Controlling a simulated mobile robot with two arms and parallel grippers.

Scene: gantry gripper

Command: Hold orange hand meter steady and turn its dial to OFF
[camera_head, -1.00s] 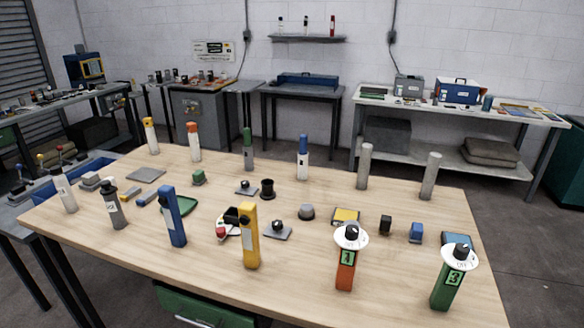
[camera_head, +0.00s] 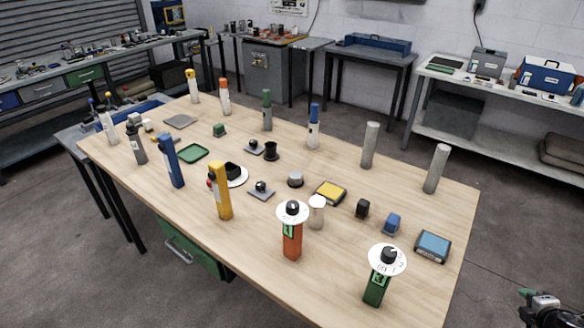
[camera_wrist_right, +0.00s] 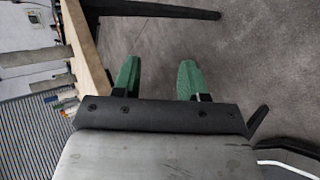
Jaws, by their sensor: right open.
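The orange hand meter (camera_head: 292,246) stands upright near the front edge of the wooden table. It carries a white dial plate with a black knob (camera_head: 292,208) on top; I cannot read the knob's setting. My right gripper (camera_head: 530,295) shows at the lower right corner, off the table's right side and well apart from the meter. In the right wrist view its two green fingers (camera_wrist_right: 158,80) are spread and empty above the floor. My left gripper is not in view.
A green hand meter (camera_head: 376,291) with a similar dial stands to the right of the orange one. A pale cylinder (camera_head: 317,213) stands close behind the orange meter. A yellow meter (camera_head: 220,190) and a blue one (camera_head: 172,160) stand to the left.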

